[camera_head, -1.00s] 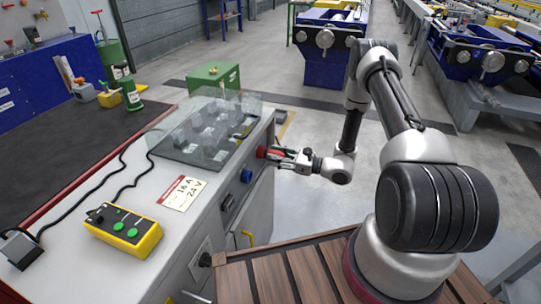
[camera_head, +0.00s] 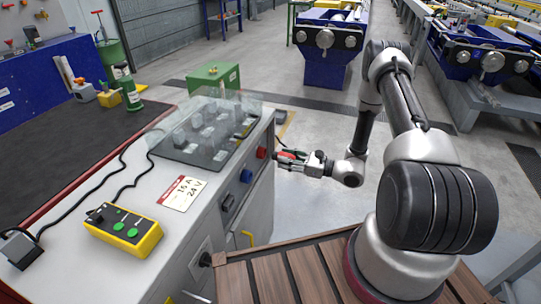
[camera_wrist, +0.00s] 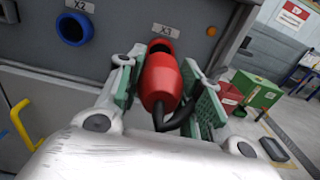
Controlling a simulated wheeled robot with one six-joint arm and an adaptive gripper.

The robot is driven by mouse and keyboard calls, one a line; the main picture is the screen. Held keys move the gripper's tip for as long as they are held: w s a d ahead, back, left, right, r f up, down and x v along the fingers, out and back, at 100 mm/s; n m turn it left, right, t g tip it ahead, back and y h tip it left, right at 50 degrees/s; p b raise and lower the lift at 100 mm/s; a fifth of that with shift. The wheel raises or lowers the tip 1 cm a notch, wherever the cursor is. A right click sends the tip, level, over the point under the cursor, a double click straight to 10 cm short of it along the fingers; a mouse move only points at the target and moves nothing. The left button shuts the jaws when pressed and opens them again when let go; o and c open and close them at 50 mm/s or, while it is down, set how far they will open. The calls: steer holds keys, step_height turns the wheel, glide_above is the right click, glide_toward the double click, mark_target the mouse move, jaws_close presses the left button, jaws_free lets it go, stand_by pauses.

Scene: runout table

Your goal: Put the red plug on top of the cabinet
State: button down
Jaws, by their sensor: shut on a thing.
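My gripper (camera_head: 290,158) is shut on the red plug (camera_head: 289,153), just off the cabinet's right side. In the wrist view the red plug (camera_wrist: 160,83) sits between the green finger pads, with a black cable bending from its near end. The red socket (camera_head: 262,153), labelled X3, is on the cabinet's side panel. The plug is apart from this socket in the head view; in the wrist view it partly covers the socket (camera_wrist: 161,46). The cabinet's light grey top (camera_head: 185,225) is to the left of my gripper and higher than it.
A clear cover over switches (camera_head: 205,130) takes up the far part of the top. A label card (camera_head: 183,193) and a yellow button box (camera_head: 124,230) with cables lie nearer. A blue socket (camera_head: 246,175) is beside the red one. Bare top shows near the front right edge.

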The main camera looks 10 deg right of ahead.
steer(key=shift+s+d, duration=0.15)
steer(key=shift+d, duration=0.1)
stand_by(0.4)
